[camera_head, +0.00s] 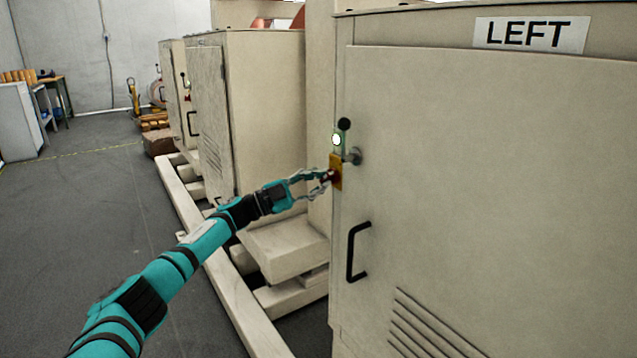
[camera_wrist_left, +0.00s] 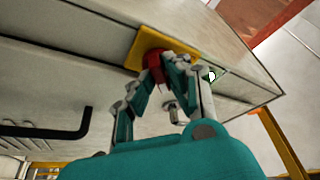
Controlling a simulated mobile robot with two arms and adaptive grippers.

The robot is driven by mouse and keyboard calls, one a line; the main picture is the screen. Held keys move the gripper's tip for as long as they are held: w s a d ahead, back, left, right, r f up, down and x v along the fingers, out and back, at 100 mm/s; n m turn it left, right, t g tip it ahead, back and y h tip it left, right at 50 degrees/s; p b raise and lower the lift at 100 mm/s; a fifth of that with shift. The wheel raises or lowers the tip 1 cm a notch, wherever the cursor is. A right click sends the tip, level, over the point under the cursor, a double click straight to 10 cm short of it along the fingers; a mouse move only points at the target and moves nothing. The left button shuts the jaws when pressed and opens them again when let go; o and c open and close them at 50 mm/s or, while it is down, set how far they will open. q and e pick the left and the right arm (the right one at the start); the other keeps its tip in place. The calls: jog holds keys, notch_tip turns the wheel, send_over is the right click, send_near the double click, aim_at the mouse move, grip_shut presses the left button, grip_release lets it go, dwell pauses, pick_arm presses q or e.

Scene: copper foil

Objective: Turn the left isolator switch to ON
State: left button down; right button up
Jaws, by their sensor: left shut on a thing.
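The left isolator switch (camera_head: 336,172) is a red knob on a yellow plate, on the side of the cabinet labelled LEFT (camera_head: 480,170). My left gripper (camera_head: 327,177) reaches it from the left. In the left wrist view the fingers close around the red knob (camera_wrist_left: 153,60) in front of the yellow plate (camera_wrist_left: 133,50). The gripper is shut on the knob. The fingers hide part of the knob, and I cannot read any ON or OFF marking. My right gripper is not in view.
A lit white-green lamp (camera_head: 336,140) and a black-knobbed lever (camera_head: 345,125) sit just above the switch. A black door handle (camera_head: 356,251) is below it. More cabinets (camera_head: 240,110) stand behind on pale rails. The grey floor at left is open.

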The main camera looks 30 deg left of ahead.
pick_arm(q)
jog(key=shift+r, duration=0.3)
jog(key=c, duration=1.7)
grip_release()
jog(key=o, duration=0.4)
jog(key=shift+w+d+f, duration=0.1)
jog(key=shift+w, duration=0.05)
jog(key=shift+c, duration=0.2)
jog(key=shift+f, duration=0.1)
jog(key=v, duration=1.2)
